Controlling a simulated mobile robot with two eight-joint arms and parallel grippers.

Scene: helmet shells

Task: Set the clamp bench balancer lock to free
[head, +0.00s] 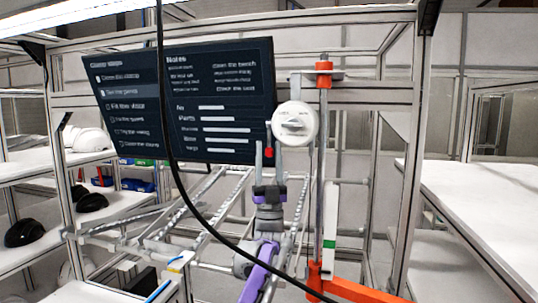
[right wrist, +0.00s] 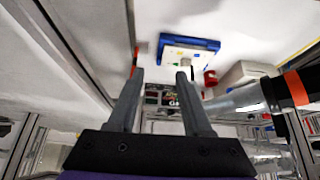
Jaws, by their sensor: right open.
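The balancer (head: 295,123) is a round white housing with a pale knob or dial on its face, hung beside a grey post in the head view. The dial's markings are too small to read. A small red piece (head: 268,152) shows at the housing's lower left; I cannot tell whether it is the lock lever. My right gripper (right wrist: 160,78) is open and empty in the right wrist view.
A dark screen (head: 185,100) stands behind. The grey post has an orange collar (head: 324,75) and an orange base arm (head: 355,290). A black cable hangs across the view. In the right wrist view, a blue-rimmed white box (right wrist: 188,50) and an orange-banded tube (right wrist: 250,97) lie beyond the fingers.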

